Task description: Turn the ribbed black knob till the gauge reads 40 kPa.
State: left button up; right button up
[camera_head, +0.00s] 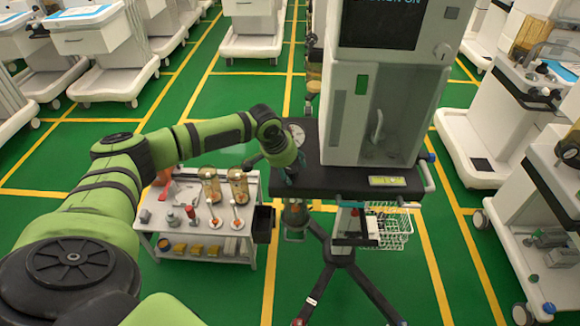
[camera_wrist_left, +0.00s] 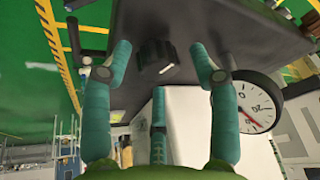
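The ribbed black knob (camera_wrist_left: 156,60) is on the dark underside or face of the cart's shelf, with a pale mark on it. My left gripper (camera_wrist_left: 161,58) has teal fingers spread around the knob, with visible gaps on both sides. It holds nothing. In the head view the left gripper (camera_head: 291,172) is at the left edge of the dark shelf, mostly hidden by its wrist. The round white gauge (camera_wrist_left: 256,103) is right of the knob, partly behind a finger. Its red needle shows, but I cannot tell the exact reading. My right gripper is out of view.
The dark shelf (camera_head: 360,184) carries a tall white machine (camera_head: 345,115) on a wheeled stand with a wire basket (camera_head: 393,228). A low white table (camera_head: 250,190) with bottles and tools stands left. Other carts line both sides; green floor lies between.

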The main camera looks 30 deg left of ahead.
pick_arm(q)
jog(key=shift+s, duration=0.1)
jog(key=c, duration=0.9)
jog(key=shift+r, duration=0.1)
jog(key=shift+r+m+p, duration=0.1)
jog(key=shift+m+p, duration=0.2)
jog(key=shift+m, duration=0.1)
jog(key=shift+c, duration=0.2)
jog(key=shift+w+a+m+h, duration=0.15)
jog(key=shift+m+h, duration=0.45)
jog(key=shift+m, duration=0.6)
jog(key=shift+w+r, duration=0.1)
jog(key=o, duration=1.1)
jog(key=shift+f, duration=0.2)
